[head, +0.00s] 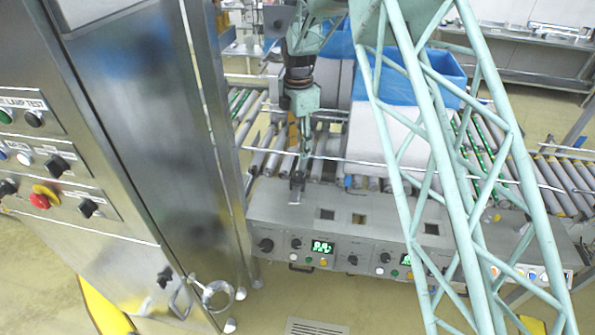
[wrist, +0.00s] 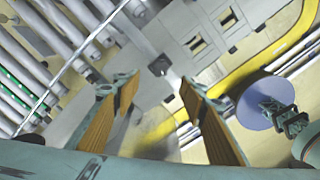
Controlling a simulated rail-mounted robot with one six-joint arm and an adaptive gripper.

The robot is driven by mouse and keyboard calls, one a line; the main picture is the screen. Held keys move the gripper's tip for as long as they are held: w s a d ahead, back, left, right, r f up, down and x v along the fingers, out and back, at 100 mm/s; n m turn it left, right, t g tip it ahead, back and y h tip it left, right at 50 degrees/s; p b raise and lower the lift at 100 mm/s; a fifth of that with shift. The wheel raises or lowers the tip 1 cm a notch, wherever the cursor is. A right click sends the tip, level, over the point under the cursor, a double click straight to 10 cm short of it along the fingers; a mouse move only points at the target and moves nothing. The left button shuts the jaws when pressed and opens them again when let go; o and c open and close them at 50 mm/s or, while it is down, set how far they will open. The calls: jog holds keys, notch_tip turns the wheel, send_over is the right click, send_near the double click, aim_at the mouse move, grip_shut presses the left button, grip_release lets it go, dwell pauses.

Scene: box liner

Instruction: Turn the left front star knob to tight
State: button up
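A small dark knob (wrist: 160,67) sits on a light grey part in the wrist view, beyond my fingertips and between them in the picture. It is too small to tell its star shape or its setting. In the head view my gripper (head: 304,152) hangs over the rollers just behind that bracket.
A roller conveyor (head: 270,150) runs behind the control box. A white carton with a blue liner (head: 390,135) stands close on the right, partly behind a pale green lattice. A steel cabinet (head: 150,110) stands on the left. A thin rail (head: 345,160) crosses near my gripper.

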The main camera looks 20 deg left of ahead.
aim_at(298, 173)
jog(key=shift+f+b, duration=0.65)
jog(key=shift+f, duration=5.35)
jog(key=c, duration=0.9)
jog(key=shift+o, duration=0.2)
